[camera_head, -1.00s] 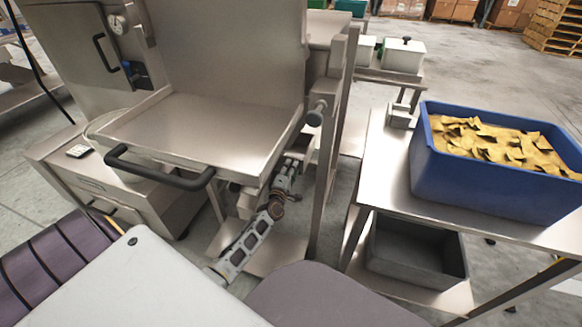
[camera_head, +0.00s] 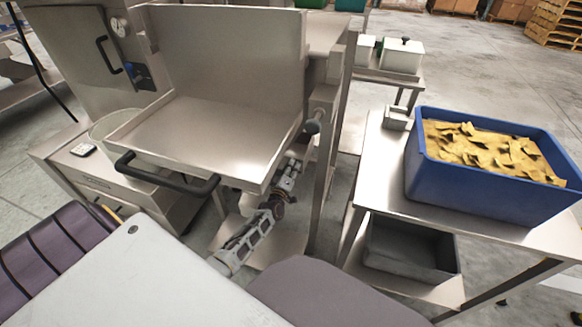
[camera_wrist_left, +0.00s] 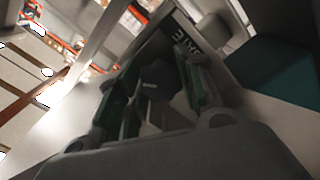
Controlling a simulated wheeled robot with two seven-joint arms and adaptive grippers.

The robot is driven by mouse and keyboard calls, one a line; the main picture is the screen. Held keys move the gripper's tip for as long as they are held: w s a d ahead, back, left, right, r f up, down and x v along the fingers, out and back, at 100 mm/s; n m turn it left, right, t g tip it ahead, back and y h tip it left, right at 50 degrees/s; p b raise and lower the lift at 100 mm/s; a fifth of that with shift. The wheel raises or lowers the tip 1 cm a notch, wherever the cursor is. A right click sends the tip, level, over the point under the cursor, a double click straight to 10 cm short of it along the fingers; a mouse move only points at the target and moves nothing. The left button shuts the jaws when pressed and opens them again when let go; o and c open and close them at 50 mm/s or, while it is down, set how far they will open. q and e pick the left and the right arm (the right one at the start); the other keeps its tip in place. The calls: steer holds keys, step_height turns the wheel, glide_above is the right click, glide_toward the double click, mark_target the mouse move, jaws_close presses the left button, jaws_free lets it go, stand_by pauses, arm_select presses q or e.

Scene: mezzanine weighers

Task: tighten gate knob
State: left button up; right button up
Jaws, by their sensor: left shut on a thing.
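My left gripper (camera_head: 292,160) reaches in under the right edge of the steel tray, beside the upright frame post. In the left wrist view, a dark faceted knob (camera_wrist_left: 158,80) with a light pointer line sits between the two fingers of the left gripper (camera_wrist_left: 150,88). The fingers are shut on it. A label that seems to read GATE (camera_wrist_left: 187,38) is on the panel beside it, upside down. In the head view this knob is hidden by the gripper and the tray. My right gripper is not in view.
The steel tray (camera_head: 205,130) with a black handle (camera_head: 165,180) hangs above my left arm. A side table (camera_head: 385,160) at right carries a blue bin (camera_head: 480,190) of yellow pieces; a grey bin (camera_head: 410,255) is below.

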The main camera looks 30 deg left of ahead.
arm_select(q)
steer(key=shift+m, duration=0.6)
steer(key=o, duration=1)
steer(key=shift+s, duration=0.1)
steer(key=shift+v, duration=5.95)
steer(key=shift+f, duration=0.1)
